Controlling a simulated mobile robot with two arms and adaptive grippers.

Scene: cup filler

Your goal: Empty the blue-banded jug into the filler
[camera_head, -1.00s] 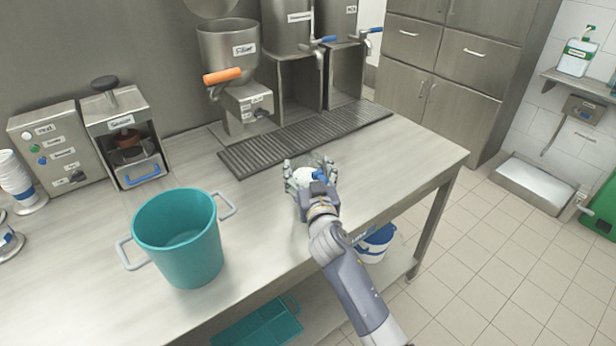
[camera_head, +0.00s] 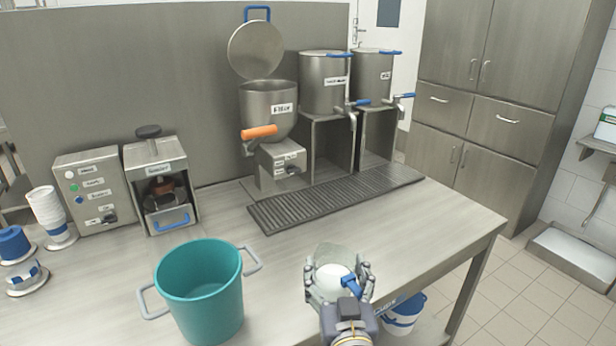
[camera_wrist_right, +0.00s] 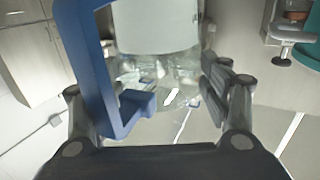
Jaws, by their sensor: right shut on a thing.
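A clear jug (camera_head: 322,289) with white contents and a blue handle is held in my right gripper (camera_head: 339,279), at the counter's front edge. In the right wrist view, the blue handle stands at the left, with the jug's clear wall and pale contents (camera_wrist_right: 158,25) between the fingers (camera_wrist_right: 158,105). I cannot make out a blue band. The filler (camera_head: 268,108) is a steel hopper at the back of the counter, with an orange handle and its round lid (camera_head: 256,50) raised. The jug is well in front of the filler, apart from it. My left gripper is not in view.
A black drip grate (camera_head: 335,204) lies before the filler and two steel tap tanks (camera_head: 325,82). A teal bucket (camera_head: 205,310) stands left of the jug. A sealer-like machine (camera_head: 160,185), control box and stacked cups are further left. Counter between jug and grate is clear.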

